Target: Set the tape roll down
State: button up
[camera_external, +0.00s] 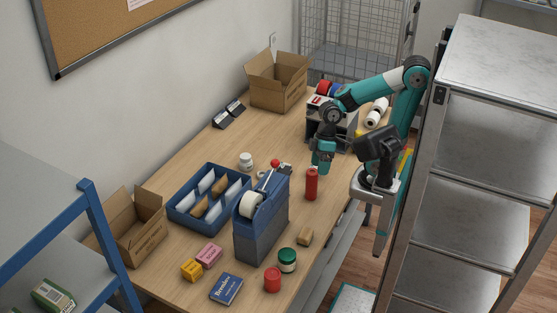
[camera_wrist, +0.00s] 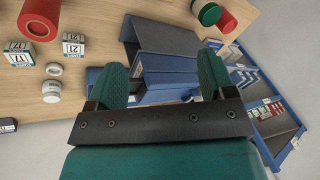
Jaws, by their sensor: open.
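A pale roll (camera_external: 252,200), probably the tape roll, shows at the top of the tall blue-grey box (camera_external: 262,238) on the counter. I cannot tell if it lies on the box or is fitted to it. In the wrist view, a small round white thing (camera_wrist: 54,69) lies beside a white jar (camera_wrist: 51,91); I cannot tell if it is a roll. My gripper (camera_external: 323,172) hangs over the counter, right of the box. In the wrist view my gripper (camera_wrist: 160,82) has its fingers wide apart, with nothing seen held between them.
A red cylinder (camera_external: 311,184) stands close to my gripper. A blue divided tray (camera_external: 178,220) sits left of the tall box. A green-lidded jar (camera_external: 287,260), a red can (camera_external: 272,280) and a tan block (camera_external: 305,236) stand near the front.

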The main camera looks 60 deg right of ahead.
jog(key=m+h+b, duration=0.3)
jog(key=m+b, duration=0.1)
jog(key=m, duration=1.8)
send_over(262, 172)
notch_tip(262, 172, down, 8)
jog(key=shift+m, duration=0.4)
jog(key=f, duration=0.3)
jog(key=f+p, duration=0.1)
jog(key=f, duration=0.7)
jog(key=shift+s+a+f+p, duration=0.2)
jog(key=shift+s+a+p, duration=0.15)
jog(key=shift+p, duration=0.05)
jog(key=shift+a+f+p, duration=0.15)
jog(key=shift+f+p, duration=0.55)
jog(key=shift+f, duration=2.2)
jog(key=c, duration=1)
jog(key=shift+c, duration=0.2)
